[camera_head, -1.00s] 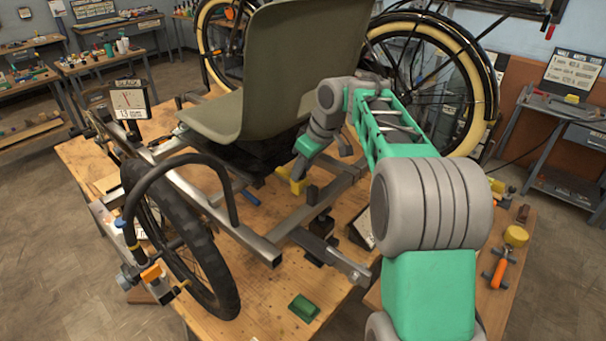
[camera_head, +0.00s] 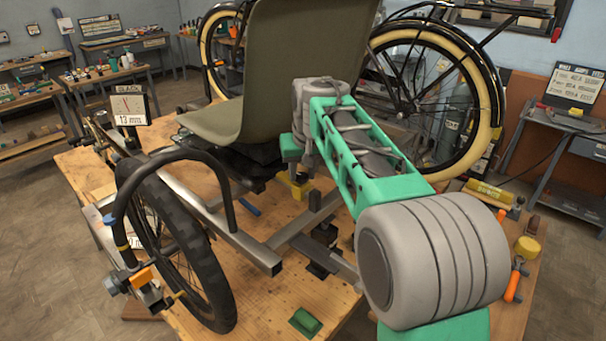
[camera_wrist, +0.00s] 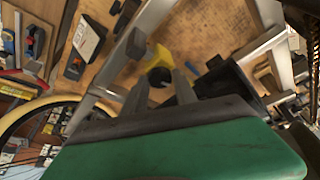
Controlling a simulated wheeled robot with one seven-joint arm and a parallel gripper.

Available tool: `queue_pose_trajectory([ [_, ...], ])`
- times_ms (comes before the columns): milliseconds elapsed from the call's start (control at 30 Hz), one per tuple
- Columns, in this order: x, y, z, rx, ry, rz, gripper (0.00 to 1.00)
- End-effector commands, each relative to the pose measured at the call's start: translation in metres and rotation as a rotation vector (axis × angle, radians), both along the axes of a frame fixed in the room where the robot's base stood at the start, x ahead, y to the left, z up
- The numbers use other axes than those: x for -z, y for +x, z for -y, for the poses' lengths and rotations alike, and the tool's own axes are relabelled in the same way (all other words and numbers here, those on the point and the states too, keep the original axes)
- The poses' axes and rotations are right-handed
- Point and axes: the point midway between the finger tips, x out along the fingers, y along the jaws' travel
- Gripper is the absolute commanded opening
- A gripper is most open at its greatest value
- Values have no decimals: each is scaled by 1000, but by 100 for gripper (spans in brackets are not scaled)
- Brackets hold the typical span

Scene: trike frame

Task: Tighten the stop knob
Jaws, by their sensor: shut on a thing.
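The stop knob appears to be the small dark round piece (camera_wrist: 160,77) at the end of a yellow part (camera_wrist: 160,58) in the wrist view. The yellow part also shows in the head view (camera_head: 293,188), by the frame below the seat. My gripper (camera_wrist: 162,88) has its two grey fingers on either side of the dark piece, shut on it. The trike frame (camera_head: 240,245) is grey metal tubing on the wooden bench.
The olive seat (camera_head: 285,75) rises close behind my wrist. A black front wheel (camera_head: 185,250) stands at the left. A small sign (camera_head: 130,108) reads 13 mm. Orange-handled pliers (camera_head: 514,280) lie at the right.

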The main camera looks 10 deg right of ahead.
Motion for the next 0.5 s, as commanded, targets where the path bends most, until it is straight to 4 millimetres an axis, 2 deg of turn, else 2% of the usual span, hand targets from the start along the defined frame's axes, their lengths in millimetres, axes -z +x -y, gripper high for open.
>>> queue_pose_trajectory([
  [467,0,0,-1,17,0,-1,0],
  [500,0,0,-1,17,0,-1,34],
])
